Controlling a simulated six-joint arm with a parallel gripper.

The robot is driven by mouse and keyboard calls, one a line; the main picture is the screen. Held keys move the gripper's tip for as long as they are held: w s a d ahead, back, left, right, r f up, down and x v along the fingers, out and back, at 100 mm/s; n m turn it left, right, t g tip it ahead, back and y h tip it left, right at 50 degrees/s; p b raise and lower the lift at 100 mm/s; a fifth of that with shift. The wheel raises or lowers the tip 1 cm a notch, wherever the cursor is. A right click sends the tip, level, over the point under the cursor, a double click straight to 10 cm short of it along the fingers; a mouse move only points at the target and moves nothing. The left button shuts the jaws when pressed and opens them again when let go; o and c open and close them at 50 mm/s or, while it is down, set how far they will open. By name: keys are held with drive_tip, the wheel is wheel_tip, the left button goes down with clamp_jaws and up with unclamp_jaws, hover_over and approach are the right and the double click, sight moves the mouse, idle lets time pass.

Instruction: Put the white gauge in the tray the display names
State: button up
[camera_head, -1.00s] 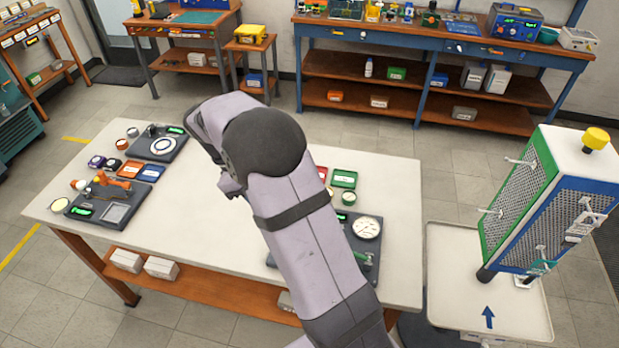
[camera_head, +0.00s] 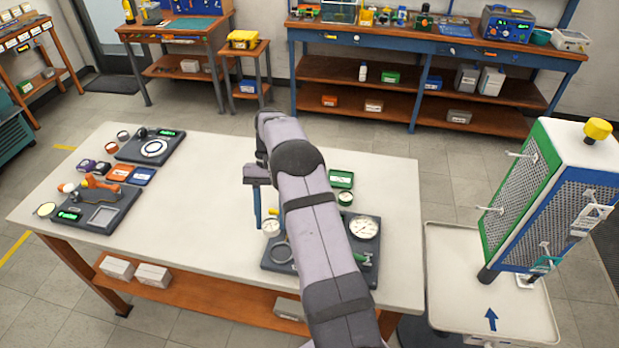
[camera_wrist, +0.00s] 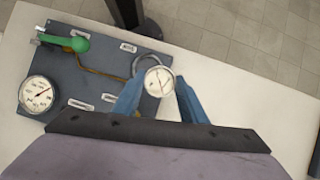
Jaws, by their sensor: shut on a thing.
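My gripper (camera_head: 265,220) is shut on a small white gauge (camera_head: 271,228), held over the near right part of the table. In the wrist view the gauge (camera_wrist: 158,80) sits between the two blue fingertips, its dial facing the camera. Beside it is the empty dark ring (camera_head: 281,252) of the right test board (camera_head: 367,274). Whether gauge and ring touch is unclear. A blue tray (camera_head: 140,176) and an orange tray (camera_head: 120,173) lie at the left; a green tray (camera_head: 341,179) lies right of my arm. Lit green displays stand at the left (camera_head: 69,215) and back left (camera_head: 167,133); their text is too small to read.
The right board carries a large gauge (camera_head: 364,227) and a green-handled lever (camera_wrist: 78,44). A green-rimmed gauge (camera_head: 345,198) lies by the green tray. Several gauges lie at the table's left. The table's middle is clear. A cart (camera_head: 440,300) stands at right.

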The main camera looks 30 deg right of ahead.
drive_tip(key=w+d+r+m+t+h+b, duration=0.15)
drive_tip(key=w+d+m+t, duration=0.35)
drive_tip(key=w+d+m, duration=0.65)
drive_tip(key=w+d+m+t+h+b, duration=0.25)
drive_tip(key=w+d+m+t, duration=0.35)
drive_tip(key=d+m, duration=0.95)
drive_tip(key=f+b, duration=0.1)
drive_tip(key=a+f+m+b, duration=0.1)
drive_tip(key=f, duration=0.1)
drive_tip(key=a+f+m+b, duration=0.1)
drive_tip(key=shift+w+a+f+y+b, duration=0.1)
drive_tip(key=shift+a+f+y+b, duration=0.05)
drive_tip(key=shift+f+y+b, duration=0.2)
drive_tip(key=shift+f+p, duration=0.5)
drive_tip(key=shift+f, duration=2.05)
drive_tip(key=o, duration=1.1)
drive_tip(key=shift+f, duration=0.15)
drive_tip(key=shift+r, duration=0.25)
